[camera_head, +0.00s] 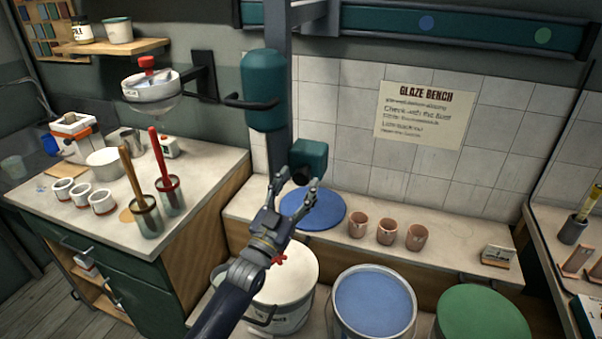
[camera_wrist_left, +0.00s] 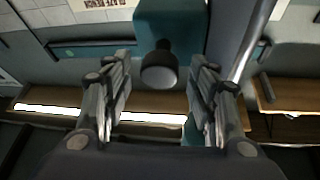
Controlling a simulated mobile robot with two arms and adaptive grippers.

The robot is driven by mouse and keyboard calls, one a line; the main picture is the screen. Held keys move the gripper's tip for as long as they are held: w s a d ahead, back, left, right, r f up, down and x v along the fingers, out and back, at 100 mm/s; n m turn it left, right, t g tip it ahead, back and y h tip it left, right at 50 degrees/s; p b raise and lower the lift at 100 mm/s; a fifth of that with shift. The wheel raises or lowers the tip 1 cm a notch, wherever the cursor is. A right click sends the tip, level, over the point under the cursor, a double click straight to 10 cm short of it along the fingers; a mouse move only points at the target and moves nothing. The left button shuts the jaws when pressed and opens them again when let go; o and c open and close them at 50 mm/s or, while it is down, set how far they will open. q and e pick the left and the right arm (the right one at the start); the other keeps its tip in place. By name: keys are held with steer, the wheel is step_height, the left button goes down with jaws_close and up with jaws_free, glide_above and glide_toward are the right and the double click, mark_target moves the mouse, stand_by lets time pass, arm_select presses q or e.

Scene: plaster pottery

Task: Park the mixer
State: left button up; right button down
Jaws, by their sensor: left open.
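The mixer appears to be the teal unit on the grey upright post (camera_head: 278,60). It has a tall teal cylinder (camera_head: 264,90) with a dark side handle, and a smaller teal block (camera_head: 309,158) lower down. In the left wrist view the teal block (camera_wrist_left: 172,22) carries a dark round knob (camera_wrist_left: 159,70). My left gripper (camera_head: 297,182) is open and empty, just below and in front of the block. In the left wrist view the knob lies between the open fingers (camera_wrist_left: 160,78), with no clear contact. My right gripper is out of view.
Below stand a white-topped bucket (camera_head: 288,275), a blue-filled bucket (camera_head: 374,300) and a green-topped one (camera_head: 482,315). A blue disc (camera_head: 313,209) and three clay cups (camera_head: 386,231) sit on the bench behind. A teal rail (camera_head: 460,25) crosses the wall above.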

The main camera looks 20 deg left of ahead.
arm_select(q)
steer(key=shift+x, duration=1.2)
jaws_close()
steer(key=a+b, duration=0.6)
steer(key=a, duration=1.6)
steer(key=shift+w+a, duration=0.15)
steer(key=shift+w, duration=0.25)
steer(key=shift+r, duration=0.1)
jaws_free()
steer(key=shift+a, duration=0.2)
